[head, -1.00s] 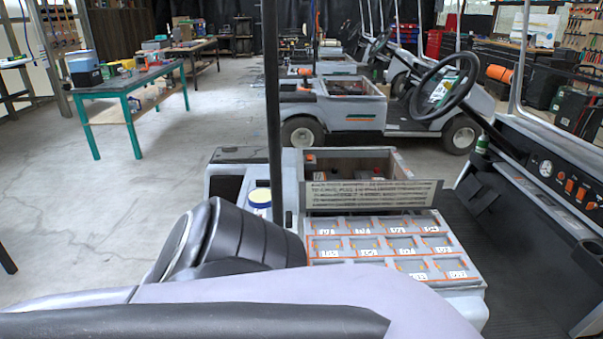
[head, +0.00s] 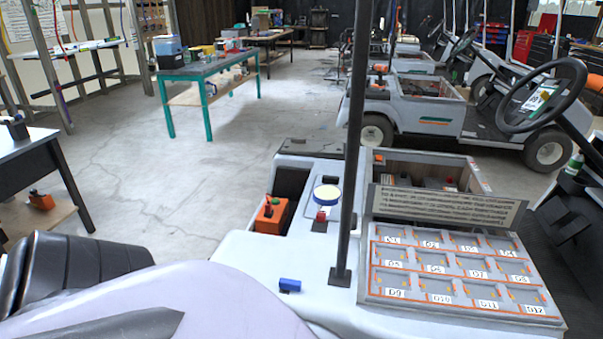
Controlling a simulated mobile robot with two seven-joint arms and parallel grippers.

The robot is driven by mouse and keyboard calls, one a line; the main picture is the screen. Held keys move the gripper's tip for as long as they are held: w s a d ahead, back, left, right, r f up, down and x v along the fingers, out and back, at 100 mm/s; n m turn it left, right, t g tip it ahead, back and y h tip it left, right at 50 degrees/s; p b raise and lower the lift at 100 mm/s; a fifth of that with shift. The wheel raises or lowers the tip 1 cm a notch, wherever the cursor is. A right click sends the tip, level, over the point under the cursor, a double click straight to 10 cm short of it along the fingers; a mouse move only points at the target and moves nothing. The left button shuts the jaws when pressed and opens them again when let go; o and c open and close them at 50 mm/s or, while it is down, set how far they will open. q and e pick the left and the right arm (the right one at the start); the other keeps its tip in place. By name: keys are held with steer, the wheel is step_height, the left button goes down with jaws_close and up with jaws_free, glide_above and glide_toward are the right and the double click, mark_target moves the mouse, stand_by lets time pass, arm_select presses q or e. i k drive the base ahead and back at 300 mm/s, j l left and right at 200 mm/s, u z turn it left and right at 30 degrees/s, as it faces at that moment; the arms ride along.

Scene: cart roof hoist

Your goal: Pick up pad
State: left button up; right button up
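No thing in the head view can be told for certain as the pad. A small blue block (head: 290,286) lies on the white cart deck (head: 255,262), left of the black post's foot. Neither gripper is in view. A pale, rounded part of my own body covers the lower left and hides some of the cart.
A black post (head: 352,150) rises from the deck. Right of it are a tray with labelled compartments (head: 455,275) and an upright text panel (head: 445,208). An orange box (head: 271,214) sits in a dark recess. A green-legged table (head: 205,72) and another cart (head: 425,110) stand behind.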

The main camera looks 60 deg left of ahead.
mark_target(356, 221)
steer(key=u, duration=1.25)
